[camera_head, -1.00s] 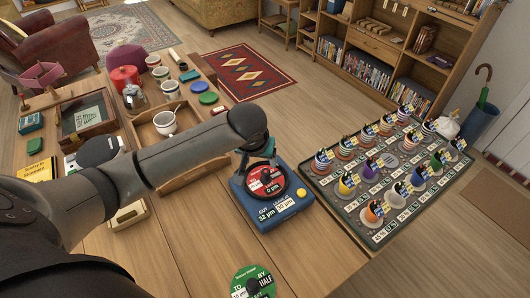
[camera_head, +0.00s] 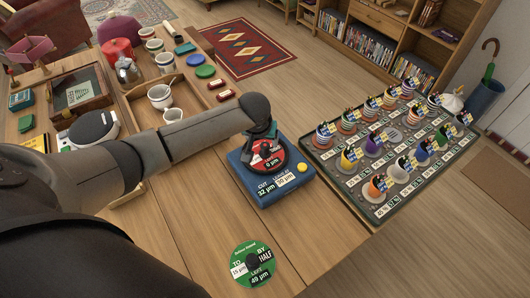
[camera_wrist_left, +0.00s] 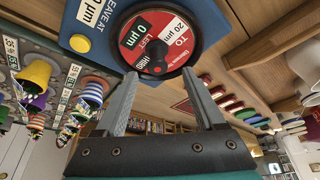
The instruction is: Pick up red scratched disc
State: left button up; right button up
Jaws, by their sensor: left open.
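The red disc (camera_head: 267,162) lies flat on a blue device (camera_head: 270,187) with a yellow button, at the table's right edge. Its label reads "0 µm" left. The disc has a dark rim and also shows in the left wrist view (camera_wrist_left: 178,37). My left gripper (camera_head: 262,137) is at the far side of the disc and partly hides it. In the wrist view its two fingers (camera_wrist_left: 161,76) are apart with nothing between them, close to the disc's rim. I cannot tell whether they touch it. My right gripper is not in view.
A green disc (camera_head: 240,252) lies on the near table. A dark rack (camera_head: 365,213) of several coloured cones stands to the right. A wooden tray (camera_head: 190,118) with a white mug is behind my left arm. Bare tabletop (camera_head: 205,235) lies left of the green disc.

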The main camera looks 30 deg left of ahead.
aim_at(265, 145)
pick_arm(q)
jog(key=shift+d+b+x, duration=0.1)
jog(key=shift+b+x, duration=0.3)
jog(key=shift+x, duration=0.75)
jog(key=shift+d+b+x, duration=0.15)
jog(key=shift+b+x, duration=0.25)
jog(key=shift+x, duration=0.75)
grip_shut()
